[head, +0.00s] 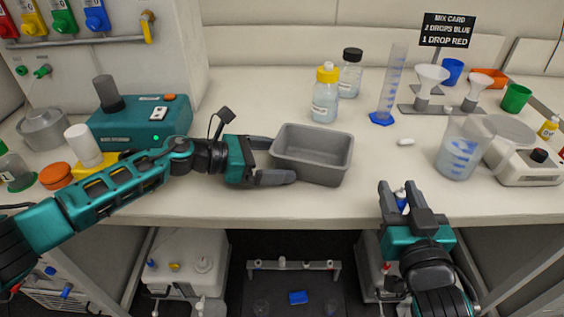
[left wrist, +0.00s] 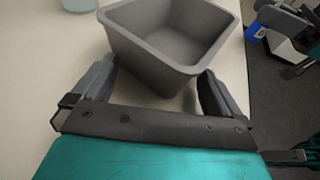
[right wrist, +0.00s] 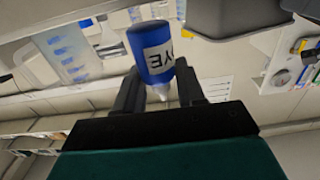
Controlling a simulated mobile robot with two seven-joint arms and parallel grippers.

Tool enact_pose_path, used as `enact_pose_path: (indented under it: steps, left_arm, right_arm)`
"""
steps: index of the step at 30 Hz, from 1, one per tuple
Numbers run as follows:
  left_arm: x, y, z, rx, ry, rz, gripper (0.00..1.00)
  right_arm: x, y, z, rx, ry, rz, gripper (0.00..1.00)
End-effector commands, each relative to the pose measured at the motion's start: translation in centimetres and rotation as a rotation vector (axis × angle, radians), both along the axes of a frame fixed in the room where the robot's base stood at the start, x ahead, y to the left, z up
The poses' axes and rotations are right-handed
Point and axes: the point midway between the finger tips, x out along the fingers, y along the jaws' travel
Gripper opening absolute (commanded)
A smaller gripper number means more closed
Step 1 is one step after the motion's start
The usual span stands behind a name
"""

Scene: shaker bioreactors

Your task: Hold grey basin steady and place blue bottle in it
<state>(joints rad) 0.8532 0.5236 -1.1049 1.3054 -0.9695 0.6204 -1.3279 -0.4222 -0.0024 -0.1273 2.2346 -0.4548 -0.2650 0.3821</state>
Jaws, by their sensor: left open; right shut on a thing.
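The grey basin (head: 312,155) stands empty on the bench near its front edge. My left gripper (head: 278,160) is open, its fingers at the basin's left end; the left wrist view shows the basin (left wrist: 172,45) between and just beyond the fingertips (left wrist: 155,85). I cannot tell whether they touch it. My right gripper (head: 402,192) is shut on the small blue bottle (right wrist: 152,48), near the bench's front edge, to the right of the basin. The bottle has a white label and a pale tip. In the head view only a little of the bottle (head: 401,200) shows between the fingers.
A beaker (head: 460,150) and a white balance (head: 525,155) stand at the right. A yellow-capped bottle (head: 325,97) and a cylinder (head: 390,90) stand behind the basin. A white stir bar (head: 406,142) lies on the bench. The bench between basin and beaker is mostly clear.

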Motion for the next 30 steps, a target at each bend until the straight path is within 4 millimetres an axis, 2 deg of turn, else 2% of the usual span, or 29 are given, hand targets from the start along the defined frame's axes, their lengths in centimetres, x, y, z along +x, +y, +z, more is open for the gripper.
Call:
enact_pose_path:
  steps: [6, 14, 30]
  left_arm:
    - [0.29, -1.01, -0.39, 0.0, 0.001, -0.001, 1.0]
    - [0.31, -1.08, -0.33, 0.0, 0.001, 0.0, 1.0]
    - [0.32, -1.05, -0.32, 0.0, 0.001, 0.0, 0.5]
  right_arm:
    - [0.0, 0.01, -0.58, 0.0, -0.001, 0.0, 0.14]
    - [0.0, 0.0, -0.54, 0.0, -0.001, 0.0, 0.14]
    - [0.0, 0.0, -0.54, 0.0, -0.001, 0.0, 0.14]
